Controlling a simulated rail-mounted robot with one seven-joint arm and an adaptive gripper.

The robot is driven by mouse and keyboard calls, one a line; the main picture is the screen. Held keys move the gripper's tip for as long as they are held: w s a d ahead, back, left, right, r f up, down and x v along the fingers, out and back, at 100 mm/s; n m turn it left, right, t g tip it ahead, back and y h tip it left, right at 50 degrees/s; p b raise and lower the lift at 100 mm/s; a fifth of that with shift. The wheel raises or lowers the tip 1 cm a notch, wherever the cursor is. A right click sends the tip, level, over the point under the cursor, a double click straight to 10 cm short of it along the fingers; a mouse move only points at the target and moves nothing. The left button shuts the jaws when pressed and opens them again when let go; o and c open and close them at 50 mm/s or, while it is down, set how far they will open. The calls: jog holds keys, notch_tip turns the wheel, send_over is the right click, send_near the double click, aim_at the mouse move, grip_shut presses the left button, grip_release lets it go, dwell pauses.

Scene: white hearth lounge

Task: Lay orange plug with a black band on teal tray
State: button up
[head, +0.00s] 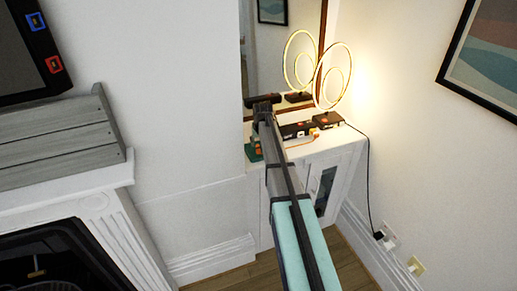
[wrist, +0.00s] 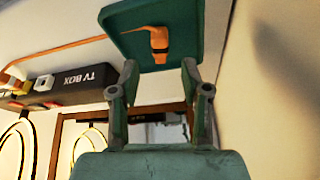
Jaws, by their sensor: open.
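The teal tray (wrist: 195,28) fills the top middle of the wrist view. In the head view a small part of the tray (head: 251,154) shows at the left end of the white cabinet top, partly hidden by my arm. The orange plug (wrist: 158,38) with a dark band appears over the tray's face, and its orange cord runs off to the left; it looks to be lying on the tray. My gripper (wrist: 159,67) is open, with its fingertips apart on either side of the plug's near end. Nothing shows gripped between them.
A black TV box (wrist: 72,87) and a small white-and-orange block (wrist: 43,82) are beside the tray. A wall is close beside the tray.

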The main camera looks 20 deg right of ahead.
jog(key=b+v, duration=0.1)
jog(key=v, duration=0.5)
jog(key=shift+s+r, duration=0.1)
jog(key=shift+s, duration=0.05)
